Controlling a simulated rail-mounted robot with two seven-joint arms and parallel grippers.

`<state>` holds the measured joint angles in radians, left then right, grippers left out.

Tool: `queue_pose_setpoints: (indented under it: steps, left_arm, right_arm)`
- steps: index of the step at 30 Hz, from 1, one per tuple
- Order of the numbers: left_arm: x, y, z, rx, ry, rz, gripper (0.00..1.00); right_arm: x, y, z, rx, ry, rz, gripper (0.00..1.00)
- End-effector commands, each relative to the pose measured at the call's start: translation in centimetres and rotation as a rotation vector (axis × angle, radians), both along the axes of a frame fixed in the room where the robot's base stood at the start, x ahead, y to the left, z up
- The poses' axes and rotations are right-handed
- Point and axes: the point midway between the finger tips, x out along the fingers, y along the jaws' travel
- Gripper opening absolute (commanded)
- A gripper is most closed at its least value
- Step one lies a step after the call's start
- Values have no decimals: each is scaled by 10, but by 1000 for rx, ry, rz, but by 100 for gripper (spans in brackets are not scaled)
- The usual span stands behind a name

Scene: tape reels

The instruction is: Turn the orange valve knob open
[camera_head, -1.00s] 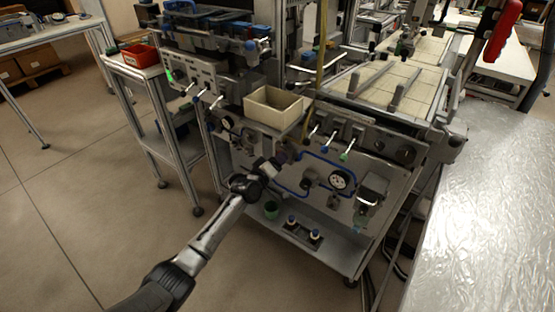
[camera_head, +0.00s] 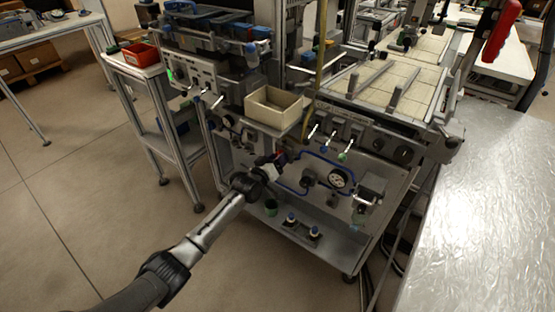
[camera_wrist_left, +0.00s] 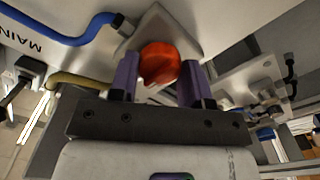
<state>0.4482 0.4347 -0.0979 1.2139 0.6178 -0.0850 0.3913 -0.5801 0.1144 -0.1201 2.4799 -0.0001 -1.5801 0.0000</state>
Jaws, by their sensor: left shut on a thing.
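The orange valve knob (camera_wrist_left: 158,62) is round and sits in front of a pale square plate on the panel, in the left wrist view. The purple fingers of my left gripper (camera_wrist_left: 158,80) stand on either side of it and are shut on it. In the head view my left gripper (camera_head: 281,158) reaches the upright front panel (camera_head: 318,172) of the machine, below a beige bin. There the gripper hides the knob, or it is too small to make out. My right gripper is in neither view.
A blue hose (camera_wrist_left: 65,32) and a yellow hose (camera_wrist_left: 75,82) run close to the gripper. On the panel, a round gauge (camera_head: 340,178) sits to the right. The beige bin (camera_head: 273,107) stands above. A shiny metal table (camera_head: 480,210) fills the right side.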

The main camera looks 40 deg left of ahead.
Motion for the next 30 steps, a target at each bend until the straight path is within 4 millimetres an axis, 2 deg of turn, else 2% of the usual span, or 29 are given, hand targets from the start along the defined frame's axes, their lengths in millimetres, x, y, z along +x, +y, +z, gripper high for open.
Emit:
queue_pose_setpoints:
  steps: [5, 6, 14, 23, 26, 30]
  left_arm:
    - [0, 0, 0, 0, 0, 0, 20]
    - [0, 0, 0, 0, 1, 1, 46]
    - [0, 0, 0, -1, 0, 0, 69]
    - [-3, 0, 0, -1, 1, -1, 69]
    - [-11, -1, 1, -1, 3, -1, 69]
    - [-32, -2, 3, 0, 4, 0, 69]
  right_arm:
    - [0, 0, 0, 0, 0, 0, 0]
    - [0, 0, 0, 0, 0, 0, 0]
    - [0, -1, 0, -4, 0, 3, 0]
    - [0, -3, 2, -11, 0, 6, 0]
    - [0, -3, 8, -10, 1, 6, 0]
    - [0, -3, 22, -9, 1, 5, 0]
